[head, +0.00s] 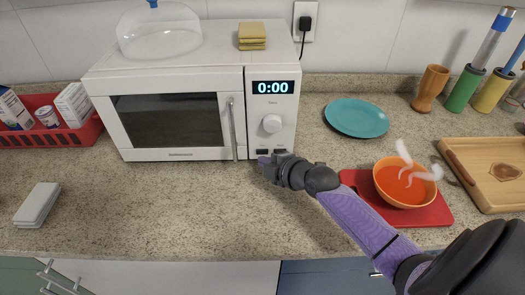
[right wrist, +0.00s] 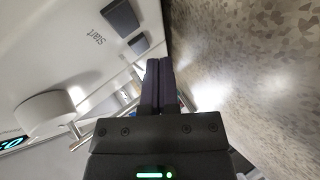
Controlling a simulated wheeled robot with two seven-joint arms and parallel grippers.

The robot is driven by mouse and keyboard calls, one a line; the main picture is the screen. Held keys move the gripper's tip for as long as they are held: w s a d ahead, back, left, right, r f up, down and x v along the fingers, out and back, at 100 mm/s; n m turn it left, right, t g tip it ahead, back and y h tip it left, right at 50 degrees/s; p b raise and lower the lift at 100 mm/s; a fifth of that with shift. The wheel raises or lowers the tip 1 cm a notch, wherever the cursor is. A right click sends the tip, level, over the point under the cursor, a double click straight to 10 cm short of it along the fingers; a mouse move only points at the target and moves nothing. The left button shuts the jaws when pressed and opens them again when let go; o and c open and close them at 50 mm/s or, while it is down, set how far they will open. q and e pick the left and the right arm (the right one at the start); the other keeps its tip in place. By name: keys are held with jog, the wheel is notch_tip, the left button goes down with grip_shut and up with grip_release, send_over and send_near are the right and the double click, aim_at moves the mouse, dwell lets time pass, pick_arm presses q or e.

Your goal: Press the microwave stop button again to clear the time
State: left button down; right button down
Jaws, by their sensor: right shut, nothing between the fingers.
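The white microwave (head: 175,152) stands against the wall with its door shut. Its display (head: 273,88) reads 0:00, and a round knob (head: 271,123) sits below it. Two dark buttons, a left one (head: 263,151) and a right one (head: 281,151), lie low on the panel. My right gripper (head: 263,160) is shut and empty, just below and in front of the left button. In the right wrist view its fingertips (right wrist: 159,63) point near the smaller-looking button (right wrist: 139,43); the other (right wrist: 120,18) lies near the "Start" label. Contact is not clear. My left gripper is out of view.
A red tray (head: 432,214) with an orange soup bowl (head: 404,198) is at the right, close to my right arm. A teal plate (head: 356,117) lies behind. Sponges (head: 252,37) and a clear dome (head: 160,30) sit on the microwave. The front counter is mostly clear.

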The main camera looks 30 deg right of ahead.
jog(key=s+a+p, duration=0.2)
jog(key=s+p, duration=0.2)
jog(key=shift+s+a+r, duration=0.2)
jog(key=shift+s+a, duration=0.1)
jog(key=shift+a, duration=0.1)
jog(key=shift+s+a+f, duration=0.1)
jog(key=shift+s+a, duration=0.05)
jog(key=shift+s, duration=0.1)
jog(key=shift+f, duration=0.1)
